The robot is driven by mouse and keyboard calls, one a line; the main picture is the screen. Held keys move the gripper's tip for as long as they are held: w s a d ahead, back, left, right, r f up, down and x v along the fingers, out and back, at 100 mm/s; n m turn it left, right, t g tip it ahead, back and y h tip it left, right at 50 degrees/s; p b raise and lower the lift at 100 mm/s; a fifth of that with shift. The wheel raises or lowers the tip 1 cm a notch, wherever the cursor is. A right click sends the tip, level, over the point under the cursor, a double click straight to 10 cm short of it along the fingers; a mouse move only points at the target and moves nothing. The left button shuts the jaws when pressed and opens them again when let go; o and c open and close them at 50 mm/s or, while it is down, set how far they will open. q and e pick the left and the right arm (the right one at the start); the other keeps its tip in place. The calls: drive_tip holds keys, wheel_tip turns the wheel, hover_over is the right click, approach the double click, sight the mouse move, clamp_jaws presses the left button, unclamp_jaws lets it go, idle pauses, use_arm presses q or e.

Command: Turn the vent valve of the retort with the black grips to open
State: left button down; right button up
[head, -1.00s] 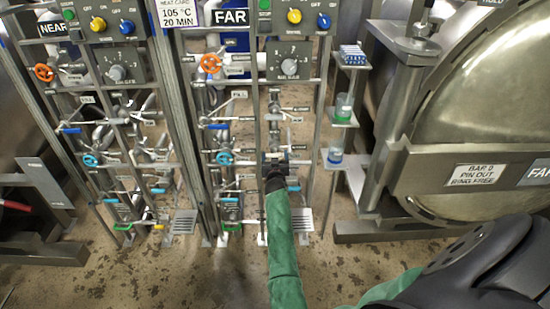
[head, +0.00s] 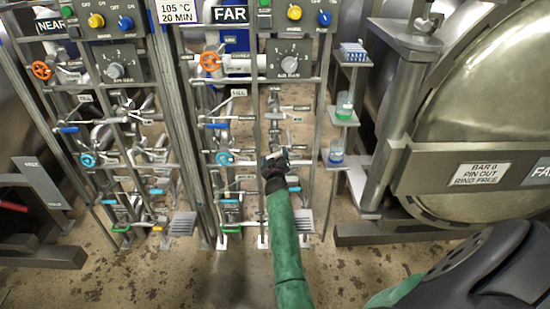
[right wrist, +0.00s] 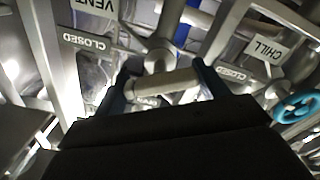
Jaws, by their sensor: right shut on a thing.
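My right gripper (head: 272,163) is at the pipework of the rack signed FAR (head: 230,14), low on its right side. In the right wrist view its two fingers (right wrist: 162,90) are shut on a pale grey valve handle (right wrist: 165,86), which lies crosswise between them. A VENT label (right wrist: 95,6) and a CLOSED label (right wrist: 84,40) are up and left of the handle. In the head view the gripper hides most of this valve. I cannot see any black grips on the retort. My left gripper is not in view.
A CHILL label (right wrist: 263,50) and a blue handwheel (right wrist: 298,103) are right of the grip. An orange handwheel (head: 210,61) is higher on the rack. The NEAR rack (head: 50,23) stands left. A shelf with jars (head: 344,104) and a steel retort door (head: 485,110) are right.

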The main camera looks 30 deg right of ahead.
idle(0.3)
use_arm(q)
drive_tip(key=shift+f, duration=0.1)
use_arm(e)
drive_tip(key=o, duration=1)
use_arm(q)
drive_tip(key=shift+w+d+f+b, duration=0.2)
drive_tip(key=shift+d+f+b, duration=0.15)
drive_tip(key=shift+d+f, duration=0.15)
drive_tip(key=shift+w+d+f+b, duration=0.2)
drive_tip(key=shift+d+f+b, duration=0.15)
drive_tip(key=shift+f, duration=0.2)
use_arm(e)
drive_tip(key=shift+v, duration=3.95)
